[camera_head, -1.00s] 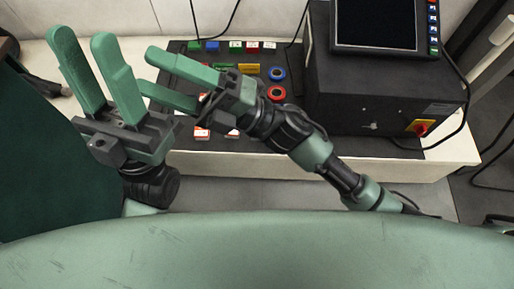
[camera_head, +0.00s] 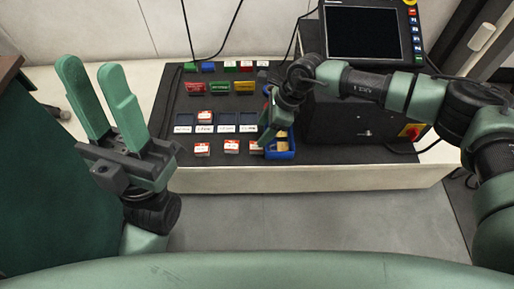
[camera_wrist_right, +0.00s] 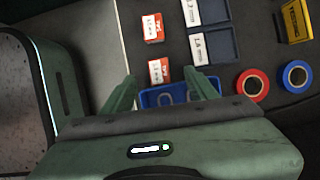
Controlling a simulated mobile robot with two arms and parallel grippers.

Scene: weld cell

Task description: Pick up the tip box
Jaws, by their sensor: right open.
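Small red-and-white boxes, which look like tip boxes, lie on the dark mat in the head view: one at the front left (camera_head: 202,149), one at front middle (camera_head: 232,146), one at front right (camera_head: 256,147) and one behind in a labelled tray (camera_head: 205,117). Which one is meant I cannot tell. My right gripper (camera_head: 267,138) is open above the front-right box. In the right wrist view a box (camera_wrist_right: 158,71) shows between its fingertips (camera_wrist_right: 161,79), with another box (camera_wrist_right: 152,27) beyond. My left gripper (camera_head: 92,66) is open and empty, away from the bench at left.
A blue bin (camera_head: 281,155) stands right beside the front-right box. Labelled trays (camera_head: 227,119) lie behind the front boxes. A red roll (camera_wrist_right: 251,84) and a blue roll (camera_wrist_right: 296,76) lie nearby. A black machine (camera_head: 340,122) blocks the right side.

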